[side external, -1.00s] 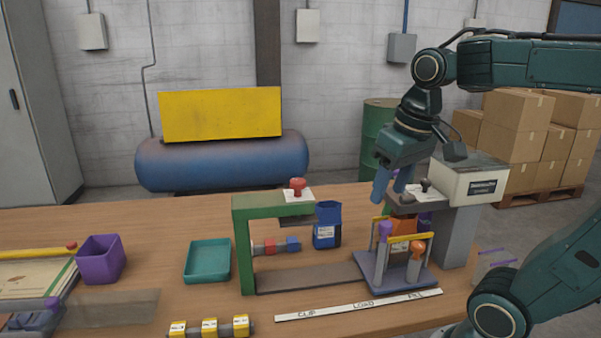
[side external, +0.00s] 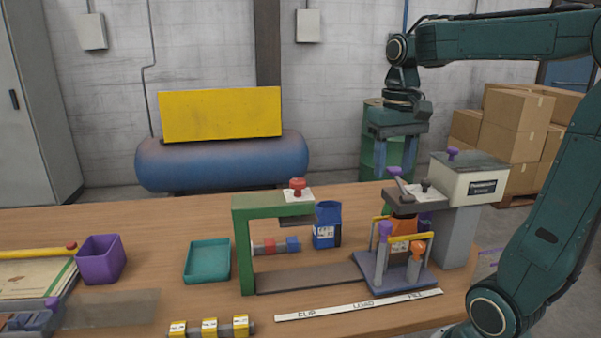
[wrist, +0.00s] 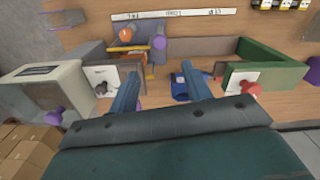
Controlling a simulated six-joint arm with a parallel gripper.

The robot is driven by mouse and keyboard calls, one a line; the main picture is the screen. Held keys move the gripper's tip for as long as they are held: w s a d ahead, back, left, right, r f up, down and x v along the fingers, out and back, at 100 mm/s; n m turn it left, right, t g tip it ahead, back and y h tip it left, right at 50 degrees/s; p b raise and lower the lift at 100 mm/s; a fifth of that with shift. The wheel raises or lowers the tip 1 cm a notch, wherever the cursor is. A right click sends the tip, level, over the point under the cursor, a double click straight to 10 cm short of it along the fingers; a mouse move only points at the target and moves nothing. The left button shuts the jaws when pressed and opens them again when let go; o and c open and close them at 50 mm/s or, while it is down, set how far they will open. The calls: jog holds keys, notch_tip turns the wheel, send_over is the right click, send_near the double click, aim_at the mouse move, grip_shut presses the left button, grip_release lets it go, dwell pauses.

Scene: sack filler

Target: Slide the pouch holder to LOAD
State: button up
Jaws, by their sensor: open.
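The pouch holder (side external: 400,281) is a blue-grey sled with posts, yellow bars, and purple and orange knobs. It stands at the FILL end of its dark track (side external: 310,277), under the filler's spout. An orange pouch (side external: 402,228) is in it. The holder also shows in the wrist view (wrist: 180,48), ahead of my fingers. The label strip (side external: 358,305) reads CLIP, LOAD, FILL; LOAD is left of the holder. My gripper (side external: 395,170) is open and empty, pointing down above and behind the holder. Its fingers also show in the wrist view (wrist: 160,72).
A green clip frame (side external: 243,245) with a red knob straddles the track's left end. A blue container (side external: 327,228) stands behind the track. A teal tray (side external: 207,261) and purple bin (side external: 100,260) are further left.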

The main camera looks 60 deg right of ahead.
aim_at(386, 223)
notch_tip(386, 223, down, 13)
jog(key=shift+r, duration=0.1)
dwell(0.6)
grip_shut()
